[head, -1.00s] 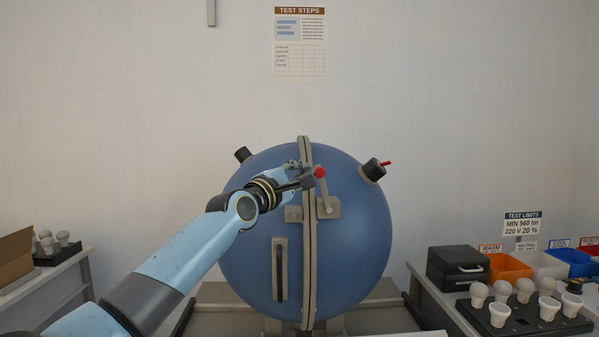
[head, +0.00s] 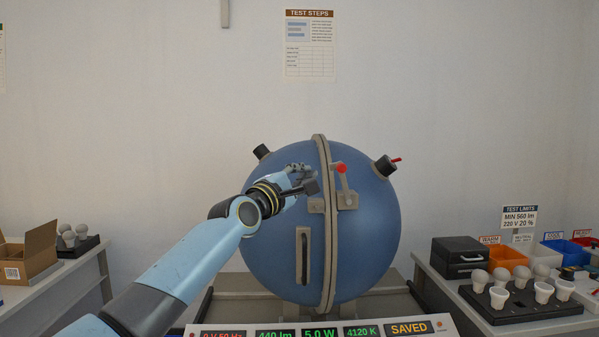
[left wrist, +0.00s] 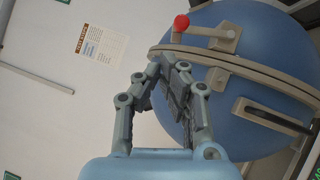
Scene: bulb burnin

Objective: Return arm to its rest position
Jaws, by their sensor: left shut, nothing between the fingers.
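My left arm reaches in from the lower left in the head view. My left gripper (head: 309,187) is shut and empty, in front of the big blue sphere (head: 370,240), a little left of the red-knobbed lever (head: 342,180). In the left wrist view the gripper's fingers (left wrist: 170,85) are together with nothing between them. The sphere (left wrist: 270,60) and the lever's red knob (left wrist: 181,22) lie beyond them, apart from the fingertips. The sphere's two halves meet at a grey flange, and the seam looks closed. My right gripper is not in view.
A display panel (head: 380,329) at the front reads 440 lm, 5.0 W, 4120 K and SAVED. At right are a bulb tray (head: 520,315), a black box (head: 459,257) and coloured bins (head: 506,259). At left are a cardboard box (head: 40,248) and more bulbs (head: 68,234).

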